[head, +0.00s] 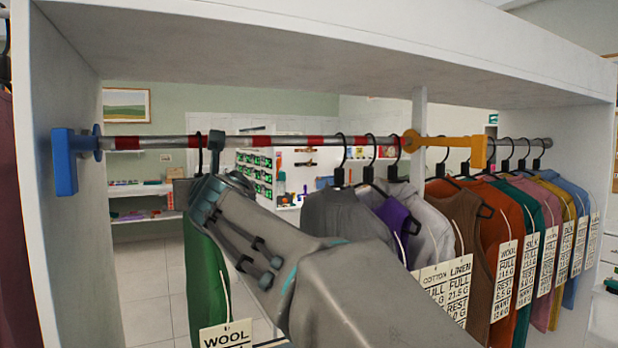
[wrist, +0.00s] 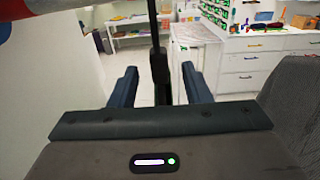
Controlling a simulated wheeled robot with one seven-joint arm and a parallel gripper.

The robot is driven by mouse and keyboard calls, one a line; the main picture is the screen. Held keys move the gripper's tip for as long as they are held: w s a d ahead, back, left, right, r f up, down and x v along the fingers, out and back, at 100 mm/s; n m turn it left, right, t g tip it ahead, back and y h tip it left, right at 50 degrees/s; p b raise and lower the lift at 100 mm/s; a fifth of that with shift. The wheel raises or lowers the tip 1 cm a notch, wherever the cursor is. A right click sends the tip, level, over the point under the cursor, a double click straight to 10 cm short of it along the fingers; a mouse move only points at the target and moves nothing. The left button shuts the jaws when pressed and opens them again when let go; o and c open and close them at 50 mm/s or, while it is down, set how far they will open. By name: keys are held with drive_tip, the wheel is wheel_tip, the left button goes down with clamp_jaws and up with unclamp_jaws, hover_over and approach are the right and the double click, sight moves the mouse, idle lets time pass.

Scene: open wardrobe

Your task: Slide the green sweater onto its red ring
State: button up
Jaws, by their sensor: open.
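The green sweater (head: 203,275) hangs at the left part of the rail, with a tag reading WOOL at its lower front. Its black hanger hook (head: 200,158) crosses the rail at or very close to a red ring (head: 194,141); the exact overlap is hard to tell. My gripper (head: 211,165) is just under the rail, at the hanger's neck, and hides part of it. In the wrist view the two fingers of my gripper (wrist: 160,86) stand apart, one on each side of the black hanger stem (wrist: 159,65), with gaps visible.
The rail (head: 228,142) carries other red bands. A blue bracket (head: 68,160) is at its left end, a yellow bracket (head: 445,142) further right. A grey garment (head: 340,215) and several others hang to the right. The rail left of the sweater is clear.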

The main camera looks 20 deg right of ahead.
drive_tip(key=s+p, duration=0.1)
drive_tip(key=s, duration=1)
drive_tip(key=shift+s+d+r+p, duration=0.1)
drive_tip(key=shift+d+p, duration=0.05)
drive_tip(key=shift+p, duration=0.25)
